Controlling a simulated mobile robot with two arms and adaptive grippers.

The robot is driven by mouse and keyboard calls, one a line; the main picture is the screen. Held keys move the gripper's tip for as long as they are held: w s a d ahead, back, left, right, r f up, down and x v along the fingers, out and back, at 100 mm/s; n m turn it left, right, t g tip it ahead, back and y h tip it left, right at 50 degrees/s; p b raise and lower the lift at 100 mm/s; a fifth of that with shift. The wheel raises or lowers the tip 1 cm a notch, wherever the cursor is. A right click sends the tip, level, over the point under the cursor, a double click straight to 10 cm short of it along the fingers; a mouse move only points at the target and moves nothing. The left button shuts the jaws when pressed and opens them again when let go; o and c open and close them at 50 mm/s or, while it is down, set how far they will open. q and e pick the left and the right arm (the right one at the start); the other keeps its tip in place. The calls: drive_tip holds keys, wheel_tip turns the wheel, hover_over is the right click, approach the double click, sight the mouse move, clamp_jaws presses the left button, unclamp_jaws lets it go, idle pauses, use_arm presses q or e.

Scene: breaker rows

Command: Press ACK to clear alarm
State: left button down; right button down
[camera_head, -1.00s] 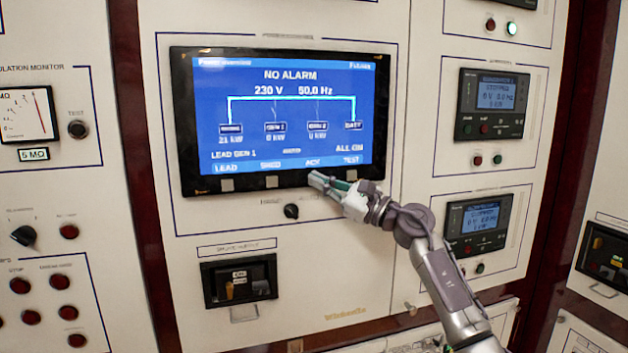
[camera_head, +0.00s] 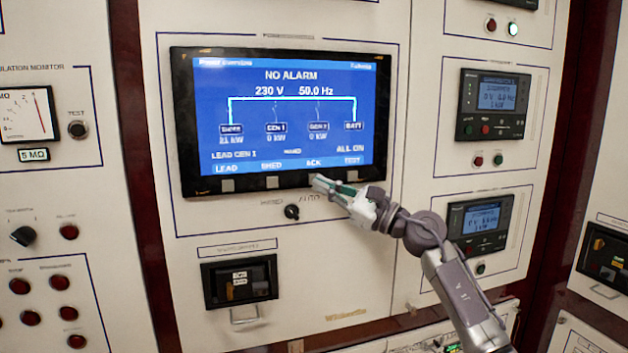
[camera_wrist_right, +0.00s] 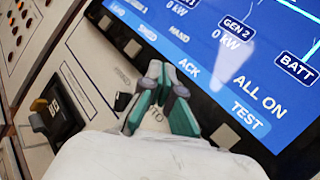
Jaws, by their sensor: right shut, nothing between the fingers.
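The dark-framed display (camera_head: 283,120) reads NO ALARM, with 230 V and 50.0 Hz below. Its bottom line has the labels LEAD, SHED, ACK (camera_head: 314,163) and TEST, with grey square buttons on the bezel under them. My right gripper (camera_head: 318,181) is shut and empty, its tips at the bezel below the ACK label. It hides the button there, and I cannot tell whether the tips touch it. In the right wrist view the teal-and-grey fingers (camera_wrist_right: 160,75) lie together just below the word ACK (camera_wrist_right: 189,65). My left gripper is not in view.
A black rotary knob (camera_head: 291,212) sits just below the display, close to my right gripper. A breaker (camera_head: 239,281) is lower left. Two small controller screens (camera_head: 492,104) (camera_head: 478,229) are at right, the lower one near my right arm.

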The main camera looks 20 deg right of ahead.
drive_tip(key=s, duration=0.3)
drive_tip(key=shift+s, duration=0.4)
idle(0.3)
